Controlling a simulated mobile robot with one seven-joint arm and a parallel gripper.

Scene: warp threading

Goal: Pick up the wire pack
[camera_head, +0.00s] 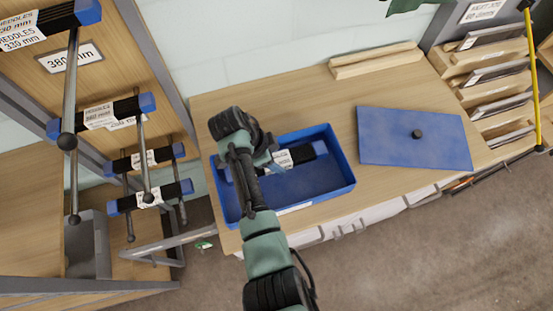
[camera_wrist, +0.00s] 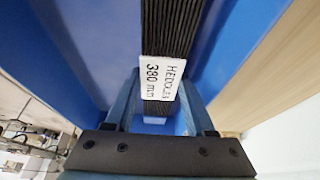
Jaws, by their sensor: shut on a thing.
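The wire pack (camera_head: 303,155) is a black bundle with a blue end and a white label, at the back of the open blue box (camera_head: 338,186). In the wrist view the wire pack (camera_wrist: 172,28) runs up the middle, and its label reads "HEDDLES 380 mm". My gripper (camera_head: 273,163) reaches down over the box and is shut on the pack. In the wrist view the fingers of my gripper (camera_wrist: 160,85) are on either side of it. My arm hides the pack's left part in the head view. I cannot tell whether the pack touches the box floor.
The blue lid (camera_head: 400,150) with a black knob lies on the table right of the box. Wooden strips (camera_head: 375,62) lie at the back of the table. A rack (camera_head: 150,60) with hanging heddle bars stands at left, and a slotted shelf (camera_head: 495,75) at right.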

